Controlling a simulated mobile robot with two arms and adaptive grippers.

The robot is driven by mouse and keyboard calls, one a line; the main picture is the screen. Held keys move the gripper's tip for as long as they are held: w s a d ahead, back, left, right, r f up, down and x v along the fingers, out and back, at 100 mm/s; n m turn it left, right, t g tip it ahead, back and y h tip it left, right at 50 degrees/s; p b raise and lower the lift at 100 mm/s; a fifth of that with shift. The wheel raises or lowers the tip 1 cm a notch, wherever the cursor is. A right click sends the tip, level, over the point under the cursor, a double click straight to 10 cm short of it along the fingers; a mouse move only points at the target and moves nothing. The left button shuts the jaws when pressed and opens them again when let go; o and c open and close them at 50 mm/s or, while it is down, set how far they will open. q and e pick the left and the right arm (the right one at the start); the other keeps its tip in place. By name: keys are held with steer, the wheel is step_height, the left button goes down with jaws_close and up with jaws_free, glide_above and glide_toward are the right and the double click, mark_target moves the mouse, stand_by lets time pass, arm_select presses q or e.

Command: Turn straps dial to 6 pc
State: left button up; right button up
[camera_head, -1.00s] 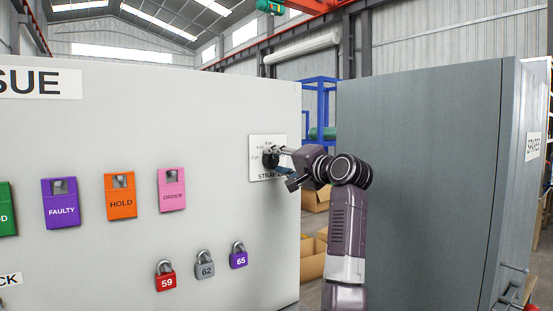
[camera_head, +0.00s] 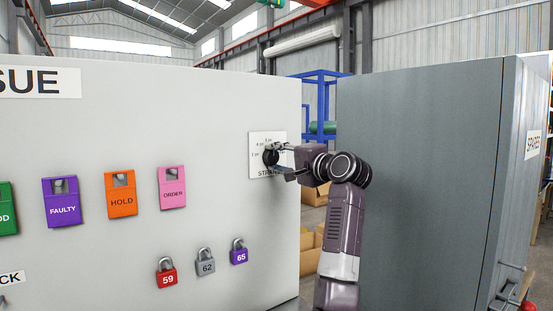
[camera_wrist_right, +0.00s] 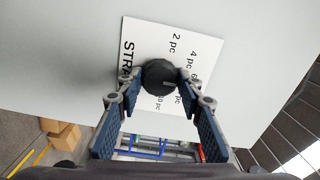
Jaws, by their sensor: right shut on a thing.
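The straps dial is a round black knob (camera_wrist_right: 158,77) on a white plate (camera_wrist_right: 138,37) with printed pc labels around it. In the head view the knob (camera_head: 270,156) sits on the plate (camera_head: 255,141) near the right edge of the pale panel. My right gripper (camera_wrist_right: 160,80) has its fingertips on opposite sides of the knob and is shut on it. A short pale mark on the knob points right in the wrist view; the exact label it meets is hard to tell. The fingers partly cover the plate's lettering. My left gripper is not in view.
Coloured tags, such as the orange HOLD tag (camera_head: 121,201), and several padlocks, such as the purple one (camera_head: 239,256), hang on the panel to the left. A grey cabinet (camera_head: 420,190) stands to the right of my right arm. Cardboard boxes (camera_head: 310,245) lie in the gap behind.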

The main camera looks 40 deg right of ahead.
steer(key=o, duration=0.9)
steer(key=shift+c, duration=0.2)
steer(key=o, duration=0.3)
steer(key=shift+w+a, duration=0.1)
steer(key=shift+w, duration=0.1)
steer(key=shift+s, duration=0.15)
steer(key=s+a, duration=0.1)
steer(key=s, duration=1)
steer(key=shift+s+a, duration=0.15)
steer(key=shift+s, duration=0.2)
